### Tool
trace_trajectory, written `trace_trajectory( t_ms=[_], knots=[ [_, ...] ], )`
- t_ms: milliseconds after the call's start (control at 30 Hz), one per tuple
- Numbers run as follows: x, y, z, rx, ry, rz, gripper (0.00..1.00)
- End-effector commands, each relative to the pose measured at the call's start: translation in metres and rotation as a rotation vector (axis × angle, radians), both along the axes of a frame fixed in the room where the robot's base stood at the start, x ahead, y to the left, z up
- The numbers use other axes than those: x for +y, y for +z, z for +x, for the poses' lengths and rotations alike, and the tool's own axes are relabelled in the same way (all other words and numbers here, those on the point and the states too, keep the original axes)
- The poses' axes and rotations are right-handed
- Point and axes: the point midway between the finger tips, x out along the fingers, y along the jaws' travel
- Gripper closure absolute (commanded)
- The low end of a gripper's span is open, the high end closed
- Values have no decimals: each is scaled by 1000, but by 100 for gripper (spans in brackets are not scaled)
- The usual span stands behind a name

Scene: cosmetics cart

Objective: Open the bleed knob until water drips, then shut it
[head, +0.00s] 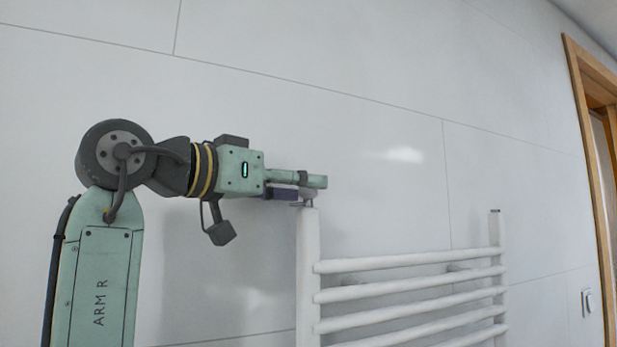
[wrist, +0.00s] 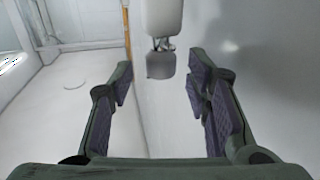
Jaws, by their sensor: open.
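Clear space shows on both sides of the knob. I see no water.
The white towel radiator (head: 410,295) has several horizontal bars and stands close to the pale tiled wall (head: 350,130). Its right post (head: 497,280) has a small dark top. A wooden door frame (head: 588,150) and a wall switch (head: 588,301) are at the far right. Space above the radiator is clear.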

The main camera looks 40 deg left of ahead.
Motion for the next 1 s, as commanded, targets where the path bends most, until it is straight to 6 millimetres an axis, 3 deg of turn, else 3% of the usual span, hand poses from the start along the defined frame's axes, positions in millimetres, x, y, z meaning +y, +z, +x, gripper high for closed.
trace_trajectory(
  t_ms=[200,533,1000],
  knots=[
    [-3,0,21,1,1,0,56],
    [-3,0,24,0,1,0,56],
    [-3,0,24,0,1,0,88]
  ],
)
